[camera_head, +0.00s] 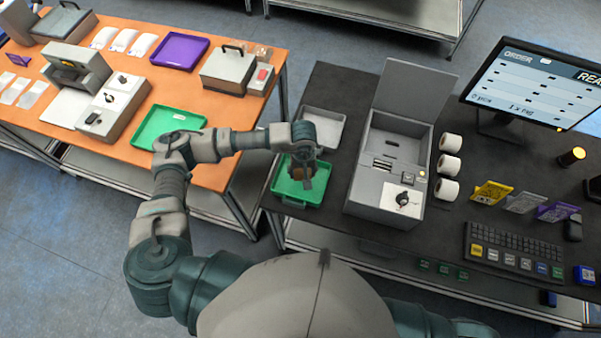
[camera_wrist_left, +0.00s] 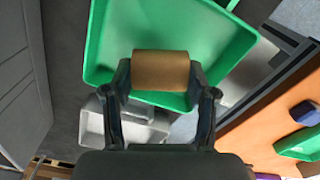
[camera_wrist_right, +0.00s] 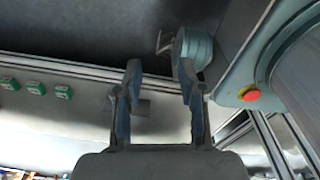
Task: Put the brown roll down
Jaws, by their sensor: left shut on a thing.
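The brown roll (camera_wrist_left: 160,70) is held between the two fingers of my left gripper (camera_wrist_left: 160,76), which is shut on it. In the left wrist view the roll is over the green tray (camera_wrist_left: 225,50). In the head view the roll (camera_head: 298,174) is partly hidden by my left gripper (camera_head: 299,176), inside the outline of the green tray (camera_head: 314,197) on the dark table. I cannot tell whether the roll touches the tray floor. My right gripper (camera_wrist_right: 160,75) is open and empty in the right wrist view.
A grey tray (camera_head: 322,127) lies behind the green one. A grey box machine (camera_head: 385,185) stands to the right, with several white rolls (camera_head: 447,165) beside it. An orange table (camera_head: 140,75) holding another green tray (camera_head: 165,124) is at the left, across a gap.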

